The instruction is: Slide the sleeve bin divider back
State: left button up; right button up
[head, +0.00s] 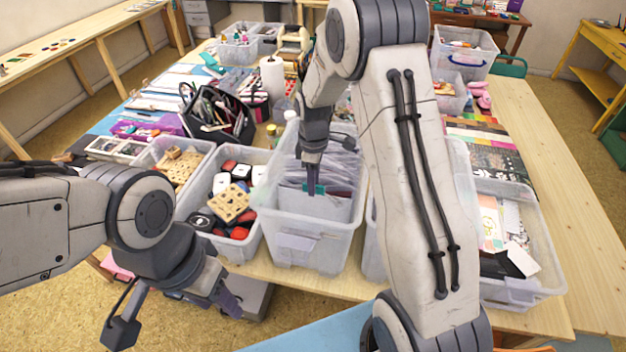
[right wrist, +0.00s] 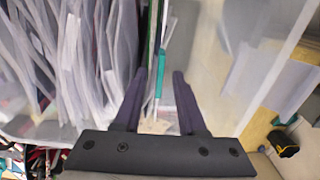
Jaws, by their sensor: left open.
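The clear sleeve bin (head: 300,224) stands at the middle of the table's near edge, holding upright plastic sleeves (right wrist: 75,50). A thin divider with a teal edge or tab (right wrist: 160,72) stands upright in it, at the end of the sleeves. My right gripper (right wrist: 160,98) points down into the bin; its two fingers are apart, one on each side of the teal part, with gaps visible. In the head view the right gripper (head: 312,190) hides part of the divider. My left gripper (head: 180,312) is open and empty, low in front of the table, away from the bin.
A bin of stamps and inkpads (head: 222,182) stands close on the left of the sleeve bin. A clear bin of cards (head: 515,285) stands to the right, partly behind my right arm. A black tool bag (head: 228,118) is behind. Bare wood (head: 565,215) shows at the table's right side.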

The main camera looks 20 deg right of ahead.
jog(key=shift+f, duration=0.35)
grip_shut()
jog(key=shift+w+r, duration=0.1)
dwell(1.1)
